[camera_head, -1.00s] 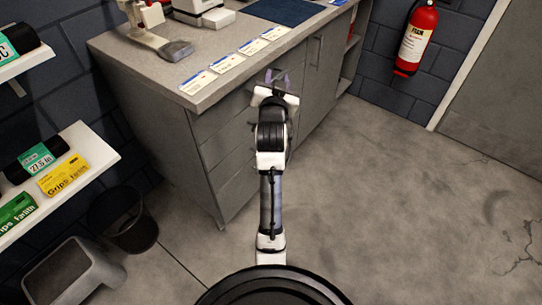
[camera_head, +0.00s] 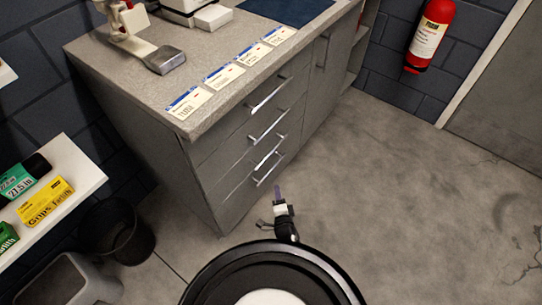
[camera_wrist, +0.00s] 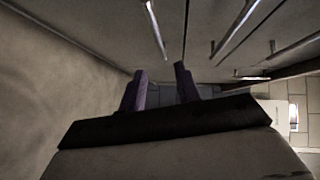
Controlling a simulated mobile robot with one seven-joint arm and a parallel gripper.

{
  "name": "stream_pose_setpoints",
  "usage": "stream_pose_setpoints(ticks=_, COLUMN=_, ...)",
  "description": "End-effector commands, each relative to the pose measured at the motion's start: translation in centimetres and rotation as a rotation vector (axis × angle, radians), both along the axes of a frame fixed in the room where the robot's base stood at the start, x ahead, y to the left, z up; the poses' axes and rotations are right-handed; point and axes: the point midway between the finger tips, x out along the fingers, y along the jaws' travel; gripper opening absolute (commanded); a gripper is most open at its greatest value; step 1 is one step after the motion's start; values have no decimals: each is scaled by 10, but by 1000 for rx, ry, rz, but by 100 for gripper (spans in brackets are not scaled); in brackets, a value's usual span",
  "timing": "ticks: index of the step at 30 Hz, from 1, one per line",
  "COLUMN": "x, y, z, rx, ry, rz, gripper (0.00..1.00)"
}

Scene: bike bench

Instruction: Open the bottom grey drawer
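The grey drawer unit (camera_head: 205,165) stands under the bench top with its drawers looking shut. Its bar handles are stacked one above another; the lowest handle (camera_head: 269,170) is on the bottom drawer (camera_head: 238,200). My gripper (camera_head: 279,191) is low, just in front of the bottom drawer's handle and apart from it. In the wrist view, my gripper (camera_wrist: 161,74) has two purple fingers spread with a gap and nothing between them. A bar handle (camera_wrist: 155,30) lies ahead of the fingertips, seemingly the lowest one. Further handles (camera_wrist: 235,28) show to the right.
The bench top (camera_head: 215,50) carries cards, a blue mat (camera_head: 285,10) and a tool stand. A red extinguisher (camera_head: 430,35) hangs at the back. The floor (camera_head: 400,180) right of the drawers is clear.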

Motion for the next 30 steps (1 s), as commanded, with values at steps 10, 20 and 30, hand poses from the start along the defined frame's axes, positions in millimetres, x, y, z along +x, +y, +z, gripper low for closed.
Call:
stream_pose_setpoints(ticks=10, x=27, y=6, z=-11, rx=11, ry=-1, rz=4, gripper=33)
stream_pose_setpoints(ticks=20, x=96, y=16, z=-22, rx=10, ry=0, rz=3, gripper=33)
stream_pose_setpoints(ticks=30, x=131, y=20, z=-23, rx=9, ry=2, rz=3, gripper=33)
